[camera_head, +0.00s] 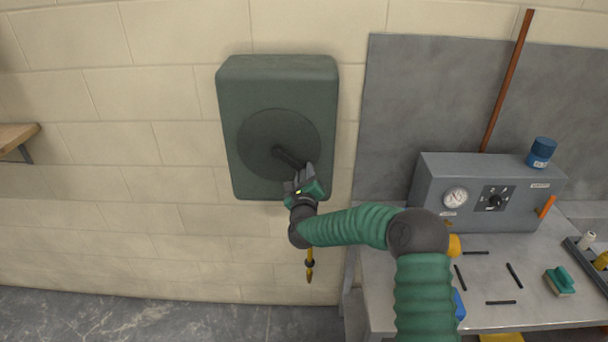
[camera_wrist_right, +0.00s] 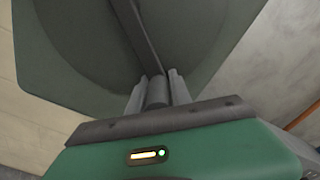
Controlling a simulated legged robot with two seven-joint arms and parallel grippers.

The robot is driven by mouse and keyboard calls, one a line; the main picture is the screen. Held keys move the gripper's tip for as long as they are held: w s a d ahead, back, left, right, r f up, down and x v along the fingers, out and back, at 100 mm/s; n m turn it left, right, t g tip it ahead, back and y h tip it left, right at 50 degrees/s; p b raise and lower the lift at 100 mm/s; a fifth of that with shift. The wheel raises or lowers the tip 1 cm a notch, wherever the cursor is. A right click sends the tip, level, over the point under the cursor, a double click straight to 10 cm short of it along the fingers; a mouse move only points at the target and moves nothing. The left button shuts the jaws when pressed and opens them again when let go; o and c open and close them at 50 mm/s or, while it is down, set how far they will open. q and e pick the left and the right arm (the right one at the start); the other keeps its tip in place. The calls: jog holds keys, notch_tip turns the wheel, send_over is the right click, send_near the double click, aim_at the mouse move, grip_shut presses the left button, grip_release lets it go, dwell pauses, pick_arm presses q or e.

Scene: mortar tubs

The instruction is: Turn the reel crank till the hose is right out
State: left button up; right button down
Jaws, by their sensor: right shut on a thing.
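The hose reel (camera_head: 237,165) is a dark green box fixed on the block wall, with a round disc (camera_head: 254,135) on its front. A dark crank (camera_head: 287,157) runs from the disc's centre down to the right. My right gripper (camera_head: 305,178) is shut on the crank's handle; in the right wrist view the handle (camera_wrist_right: 157,92) sits between the two fingers, with the crank arm (camera_wrist_right: 137,32) rising up and left from it. A short yellow hose end (camera_head: 309,270) with a dark collar hangs below my right wrist. My left gripper is not in view.
A metal bench (camera_head: 400,290) stands at the right with a grey gauge box (camera_head: 470,205), a blue can (camera_head: 541,152), a green brush (camera_head: 560,282) and several dark rods. A wooden shelf (camera_head: 17,137) is at the far left.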

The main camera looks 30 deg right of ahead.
jog(key=c, duration=1.5)
grip_release()
jog(key=shift+d+r, duration=0.1)
jog(key=shift+r, duration=0.3)
jog(key=shift+o, duration=1.5)
jog(key=shift+f, duration=0.3)
jog(key=shift+s+a+f, duration=0.1)
jog(key=shift+s+a, duration=0.15)
jog(key=shift+s, duration=0.05)
jog(key=b+v, duration=0.3)
jog(key=v, duration=1.2)
jog(key=shift+s+a, duration=0.2)
jog(key=shift+s, duration=0.15)
jog(key=shift+f, duration=0.1)
